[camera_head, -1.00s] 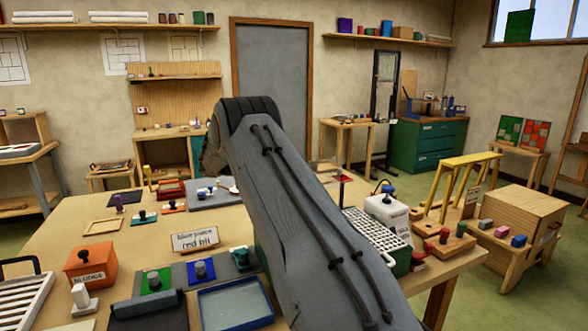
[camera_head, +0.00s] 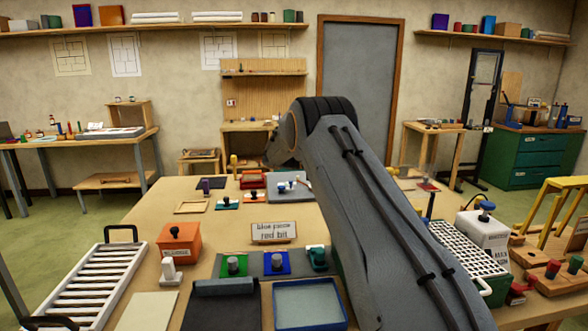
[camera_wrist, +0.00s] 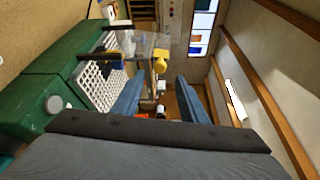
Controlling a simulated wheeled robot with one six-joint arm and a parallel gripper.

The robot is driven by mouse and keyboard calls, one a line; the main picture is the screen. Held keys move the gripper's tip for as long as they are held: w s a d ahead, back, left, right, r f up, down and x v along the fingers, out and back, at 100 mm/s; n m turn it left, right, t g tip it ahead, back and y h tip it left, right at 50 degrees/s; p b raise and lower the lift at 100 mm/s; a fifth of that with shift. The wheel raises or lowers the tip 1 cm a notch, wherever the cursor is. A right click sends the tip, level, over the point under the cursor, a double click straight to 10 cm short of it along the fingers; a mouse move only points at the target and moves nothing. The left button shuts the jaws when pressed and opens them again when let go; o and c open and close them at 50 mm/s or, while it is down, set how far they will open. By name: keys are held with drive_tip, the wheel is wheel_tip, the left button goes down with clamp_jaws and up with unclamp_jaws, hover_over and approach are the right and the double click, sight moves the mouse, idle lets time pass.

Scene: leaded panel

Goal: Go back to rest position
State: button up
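My gripper (camera_wrist: 157,98) shows in the wrist view as two blue-grey fingers standing well apart. It is open, and I see nothing held between them. Through the gap, more distant parts of the room show, with a yellow thing (camera_wrist: 162,60) above. In the head view my arm rises from the lower right and bends at a dark elbow; it hides my gripper there. The arm stands over the workbench (camera_head: 140,240).
Yellow trestle (camera_head: 553,205) stands right. Green floor is open at left.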

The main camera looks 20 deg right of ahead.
drive_tip(key=s+a+f+m+t+y+b, duration=0.2)
drive_tip(key=s+a+f+m+t+y, duration=0.5)
drive_tip(key=s+a+f+m, duration=0.55)
drive_tip(key=s+a+f+m+t+y, duration=0.1)
drive_tip(key=s+a+f+m+y, duration=0.1)
drive_tip(key=s+a+m, duration=0.2)
drive_tip(key=s+a+f+m+t+y, duration=0.1)
drive_tip(key=s+a+f+m+y, duration=0.1)
drive_tip(key=s+a+f+m, duration=0.1)
drive_tip(key=s+a+f+m+t+y+b, duration=0.1)
drive_tip(key=s+a+f+m+y, duration=0.1)
drive_tip(key=s+a+m, duration=0.4)
drive_tip(key=shift+s+f+m+t+y, duration=0.2)
drive_tip(key=shift+s+m+y, duration=0.1)
drive_tip(key=shift+s, duration=0.2)
drive_tip(key=shift+s+f+m+t+y, duration=0.1)
drive_tip(key=shift+s+m+t+y, duration=0.15)
drive_tip(key=shift+s, duration=0.25)
drive_tip(key=shift+s+a+f+m, duration=0.1)
drive_tip(key=shift+s+a+m, duration=0.1)
drive_tip(key=shift+s+m, duration=0.15)
drive_tip(key=shift+w, duration=0.1)
